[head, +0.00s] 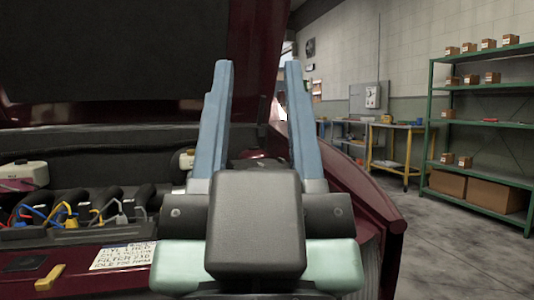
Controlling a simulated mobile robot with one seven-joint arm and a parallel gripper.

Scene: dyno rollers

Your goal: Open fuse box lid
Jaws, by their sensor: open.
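My gripper (258,66) fills the middle of the head view, seen from behind. Its two blue fingers point away from me and stand wide apart, with nothing held between them. Beyond them is the open engine bay of a dark red car. I cannot make out a fuse box or its lid for certain. Dark parts show between the fingers, low down, but my gripper's body hides most of that area.
The raised hood (120,50) hangs over the bay at upper left. Coloured wires and connectors (70,215) lie at left, near a lettered label (123,256). The red fender (370,205) runs along the right. Green shelves (480,125) with boxes stand beyond open floor.

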